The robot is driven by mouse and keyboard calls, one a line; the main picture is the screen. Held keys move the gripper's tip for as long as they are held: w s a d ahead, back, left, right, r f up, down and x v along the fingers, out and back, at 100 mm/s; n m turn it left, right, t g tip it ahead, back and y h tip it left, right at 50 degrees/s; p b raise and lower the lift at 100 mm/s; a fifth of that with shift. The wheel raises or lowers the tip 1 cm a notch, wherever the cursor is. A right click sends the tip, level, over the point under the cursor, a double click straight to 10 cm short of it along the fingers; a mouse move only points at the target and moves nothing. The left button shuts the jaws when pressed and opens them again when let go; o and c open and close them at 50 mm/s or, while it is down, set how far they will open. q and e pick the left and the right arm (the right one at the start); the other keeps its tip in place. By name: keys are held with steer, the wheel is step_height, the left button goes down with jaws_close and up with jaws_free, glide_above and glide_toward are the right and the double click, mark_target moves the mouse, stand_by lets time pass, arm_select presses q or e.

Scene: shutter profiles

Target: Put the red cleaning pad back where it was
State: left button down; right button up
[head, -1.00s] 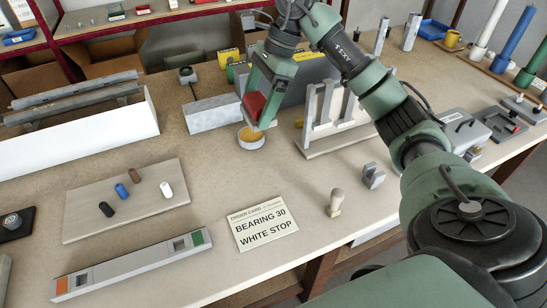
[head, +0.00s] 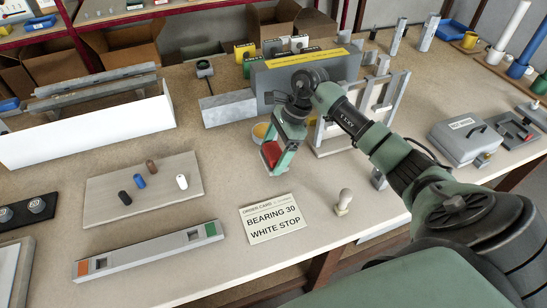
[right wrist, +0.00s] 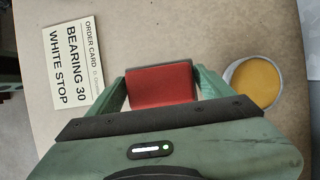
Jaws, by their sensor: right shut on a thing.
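The red cleaning pad (head: 271,153) is held between the fingers of my right gripper (head: 275,165), above the table behind the order card. In the right wrist view the red pad (right wrist: 160,84) fills the space between the two green fingers (right wrist: 160,90). A round tin with a yellow-orange top (head: 260,131) stands just behind the gripper, partly hidden by it. It also shows to the right of the pad in the right wrist view (right wrist: 254,82). My left gripper is not in view.
The order card (head: 271,218) reads "BEARING 30 WHITE STOP". A pale stamp-like peg (head: 343,201) stands to its right. A board with several small pegs (head: 110,202) lies left. A grey rack (head: 368,105) stands right behind my arm. Table between board and gripper is clear.

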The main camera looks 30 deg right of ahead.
step_height(320, 180, down, 2)
steer(key=shift+f, duration=0.5)
steer(key=o, duration=1.1)
steer(key=shift+r, duration=0.1)
steer(key=shift+r+p, duration=0.2)
steer(key=shift+p, duration=0.15)
steer(key=shift+b+v, duration=1.55)
steer(key=shift+v, duration=4.35)
steer(key=shift+d, duration=0.1)
